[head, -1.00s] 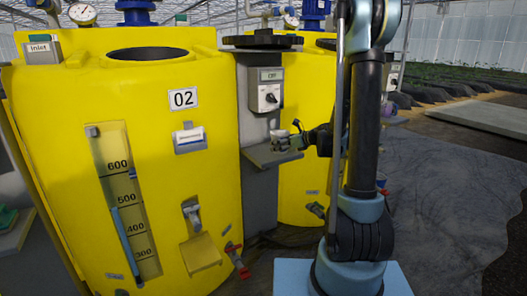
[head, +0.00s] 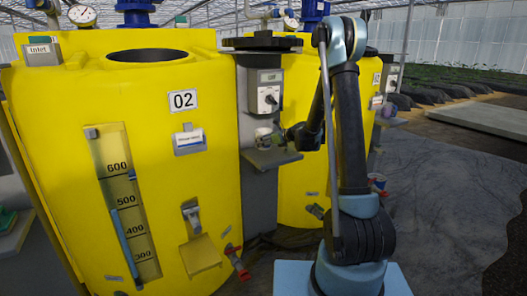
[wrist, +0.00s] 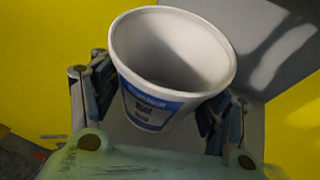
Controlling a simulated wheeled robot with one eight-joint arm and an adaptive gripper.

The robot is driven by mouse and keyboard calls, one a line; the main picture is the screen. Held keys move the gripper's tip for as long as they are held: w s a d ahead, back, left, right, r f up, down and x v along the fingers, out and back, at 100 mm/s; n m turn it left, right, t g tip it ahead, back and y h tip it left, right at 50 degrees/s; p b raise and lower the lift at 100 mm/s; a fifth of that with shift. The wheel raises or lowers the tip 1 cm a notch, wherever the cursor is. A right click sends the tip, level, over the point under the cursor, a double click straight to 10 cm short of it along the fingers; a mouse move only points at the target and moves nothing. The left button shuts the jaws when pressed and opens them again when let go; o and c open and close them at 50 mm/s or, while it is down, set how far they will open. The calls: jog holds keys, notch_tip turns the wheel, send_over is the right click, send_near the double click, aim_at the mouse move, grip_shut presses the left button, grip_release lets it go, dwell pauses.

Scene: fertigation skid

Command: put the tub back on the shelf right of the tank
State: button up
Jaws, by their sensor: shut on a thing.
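The tub (wrist: 150,100) is white with a blue and white label and an open top. In the wrist view it sits between the two fingers of my gripper (wrist: 160,110), which is shut on it. In the head view the tub (head: 263,136) is small, held above the grey shelf (head: 272,160). I cannot tell whether its base touches the shelf. The shelf juts from a grey post just right of the yellow tank (head: 80,100) marked 02. My gripper (head: 276,140) reaches in from the right.
A grey control box (head: 264,92) with a knob is on the post above the shelf. A dark round cap (head: 262,43) tops the post. A second yellow tank (head: 310,110) stands behind my arm. A valve with a red handle (head: 236,262) sits low on the first tank.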

aim_at(263, 148)
jog(key=shift+w+a+f, duration=0.1)
jog(key=shift+w+f, duration=0.05)
jog(key=shift+f, duration=2)
jog(key=o, duration=1.4)
jog(key=shift+f, duration=0.1)
